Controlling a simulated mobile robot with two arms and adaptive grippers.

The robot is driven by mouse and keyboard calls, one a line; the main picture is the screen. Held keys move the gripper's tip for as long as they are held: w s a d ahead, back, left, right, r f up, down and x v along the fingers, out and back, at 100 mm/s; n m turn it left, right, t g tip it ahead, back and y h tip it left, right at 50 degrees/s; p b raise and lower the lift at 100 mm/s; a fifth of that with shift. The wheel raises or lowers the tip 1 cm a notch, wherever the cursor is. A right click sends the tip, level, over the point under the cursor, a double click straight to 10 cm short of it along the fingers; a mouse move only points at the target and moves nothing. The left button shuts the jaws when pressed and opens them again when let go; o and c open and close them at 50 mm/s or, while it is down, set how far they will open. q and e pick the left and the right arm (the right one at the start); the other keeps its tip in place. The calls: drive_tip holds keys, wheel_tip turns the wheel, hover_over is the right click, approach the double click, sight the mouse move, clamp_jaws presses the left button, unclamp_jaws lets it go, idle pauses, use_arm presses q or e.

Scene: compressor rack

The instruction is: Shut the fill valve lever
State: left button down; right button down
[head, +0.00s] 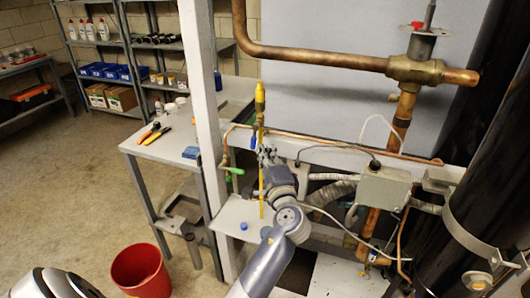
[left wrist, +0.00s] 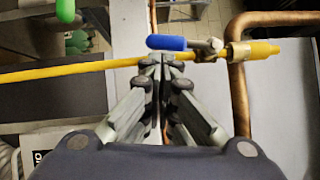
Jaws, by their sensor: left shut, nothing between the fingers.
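A small valve with a blue lever (head: 253,141) sits on the upright line with the yellow end piece (head: 260,93). In the left wrist view the blue lever (left wrist: 166,43) lies roughly parallel to the yellow hose (left wrist: 60,71), just beyond my fingertips. A second lever, green (head: 236,171), is lower left; it also shows in the left wrist view (left wrist: 65,10). The pictures do not label which is the fill valve. My left gripper (head: 267,150) is shut and empty, its tips (left wrist: 162,62) close to the blue lever; contact cannot be told. My right gripper is not in view.
Copper pipes (head: 310,57) and a grey junction box (head: 384,186) with cables are on the right. A white post (head: 203,90) stands left of the valves. A workbench (head: 165,148) with hand tools and a red bin (head: 138,272) are further left.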

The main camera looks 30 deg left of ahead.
use_arm(q)
drive_tip(key=shift+s+a+f+m+b, duration=0.1)
drive_tip(key=shift+a+f+m+b, duration=0.05)
drive_tip(key=shift+a+m+b, duration=0.2)
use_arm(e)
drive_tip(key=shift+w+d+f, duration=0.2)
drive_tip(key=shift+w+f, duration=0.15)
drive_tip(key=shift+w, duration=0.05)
use_arm(q)
drive_tip(key=shift+t, duration=0.3)
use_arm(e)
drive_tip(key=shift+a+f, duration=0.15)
use_arm(q)
drive_tip(key=shift+s+a+f+m+y+b, duration=0.15)
drive_tip(key=shift+a+m+y+b, duration=0.15)
drive_tip(key=shift+m+b, duration=0.3)
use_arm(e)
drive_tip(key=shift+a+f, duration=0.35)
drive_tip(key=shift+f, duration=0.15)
